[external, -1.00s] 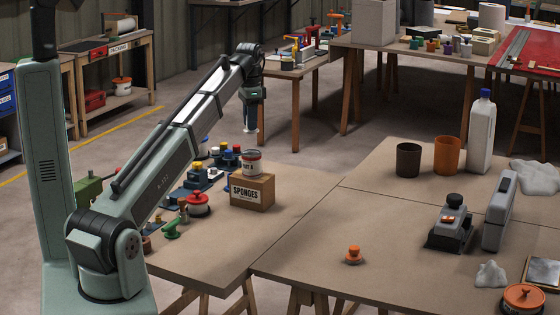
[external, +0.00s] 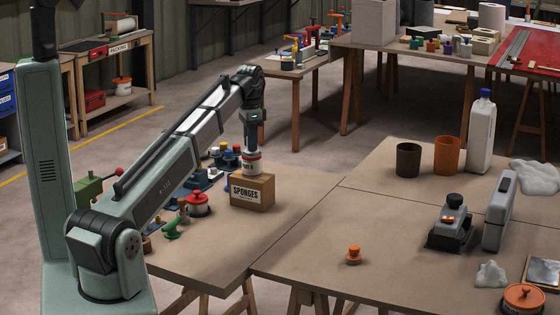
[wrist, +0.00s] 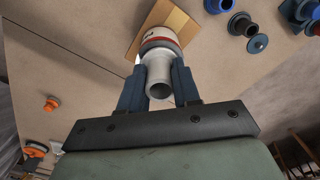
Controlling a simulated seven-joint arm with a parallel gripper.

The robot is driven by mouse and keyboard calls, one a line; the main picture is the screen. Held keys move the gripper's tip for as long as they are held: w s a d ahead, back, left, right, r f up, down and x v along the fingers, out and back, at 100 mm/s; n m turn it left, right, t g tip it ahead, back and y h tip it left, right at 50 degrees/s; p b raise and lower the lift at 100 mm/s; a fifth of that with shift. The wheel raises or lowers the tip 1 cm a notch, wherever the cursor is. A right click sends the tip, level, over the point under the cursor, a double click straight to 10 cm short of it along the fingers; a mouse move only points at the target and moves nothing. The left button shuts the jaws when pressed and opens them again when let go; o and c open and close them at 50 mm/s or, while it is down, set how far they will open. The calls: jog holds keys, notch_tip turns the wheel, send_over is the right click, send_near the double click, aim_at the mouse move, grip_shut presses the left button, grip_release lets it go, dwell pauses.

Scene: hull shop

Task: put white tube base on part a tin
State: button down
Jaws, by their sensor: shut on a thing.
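My gripper (external: 251,147) is shut on the white tube base (wrist: 159,76), with one dark blue finger on each side of it in the wrist view. The tin (external: 251,165), white with a red band, stands on the cardboard SPONGES box (external: 252,191). The tin's rim also shows beyond the tube in the wrist view (wrist: 160,36). My gripper is upright directly over the tin, and the tube's far end lines up with the tin's top. I cannot tell whether the tube touches the tin. The tin's label is partly unreadable.
An orange knob (external: 354,255) sits on the right-hand table. The wood right of the box is clear.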

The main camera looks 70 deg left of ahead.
jog(key=c, duration=0.8)
grip_release()
jog(key=shift+r, duration=0.15)
notch_tip(320, 180, up, 12)
